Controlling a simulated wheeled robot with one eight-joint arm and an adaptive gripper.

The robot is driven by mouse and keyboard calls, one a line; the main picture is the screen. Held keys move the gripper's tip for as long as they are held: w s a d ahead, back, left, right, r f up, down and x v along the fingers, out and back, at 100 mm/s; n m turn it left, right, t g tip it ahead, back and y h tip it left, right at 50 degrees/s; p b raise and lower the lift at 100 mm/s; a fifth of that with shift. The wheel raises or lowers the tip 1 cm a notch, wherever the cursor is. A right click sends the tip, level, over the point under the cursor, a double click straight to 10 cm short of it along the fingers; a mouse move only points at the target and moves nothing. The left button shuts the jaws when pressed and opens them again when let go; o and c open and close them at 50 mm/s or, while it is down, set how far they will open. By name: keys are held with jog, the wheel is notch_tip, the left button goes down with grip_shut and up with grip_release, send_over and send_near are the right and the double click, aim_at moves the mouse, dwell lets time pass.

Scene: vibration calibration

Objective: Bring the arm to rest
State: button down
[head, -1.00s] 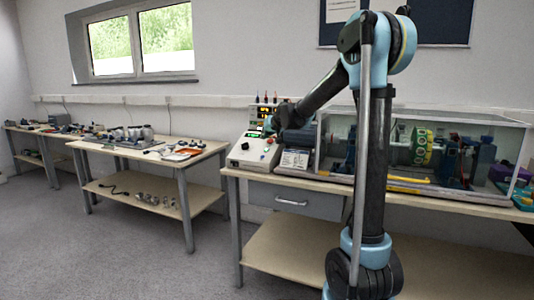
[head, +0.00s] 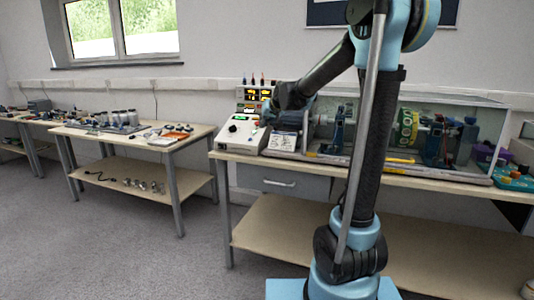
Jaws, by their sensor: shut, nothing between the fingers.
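My arm rises from its blue base in the middle of the head view, leans slightly right, then bends at the elbow and reaches down to the left. My gripper (head: 267,113), dark and small in the picture, is at the end of the forearm, in front of the instrument panel and just above the right side of the white control box (head: 241,132). It is shut with nothing held. Whether it touches the box cannot be told.
A clear-covered test rig (head: 405,135) stands on the workbench (head: 300,160), right of the control box and behind my arm. A side table (head: 130,140) with small parts stands at the left. Grey floor (head: 120,240) is clear in front. A purple item (head: 485,155) sits at the right.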

jog(key=s+d+f+g+h, duration=0.1)
jog(key=s+d+f, duration=0.6)
jog(key=s, duration=0.8)
jog(key=s+d+f+m+g+h, duration=0.1)
jog(key=s+d+f, duration=0.6)
jog(key=s, duration=0.8)
jog(key=s+d+f+m+g+h, duration=0.1)
jog(key=s+d+f+g+h, duration=0.2)
jog(key=s, duration=1.2)
jog(key=d+f+g, duration=0.2)
jog(key=d+f, duration=0.2)
jog(key=d, duration=0.1)
jog(key=shift+s+f, duration=0.15)
jog(key=shift+f, duration=0.2)
jog(key=shift+w+f, duration=0.2)
jog(key=shift+w, duration=0.25)
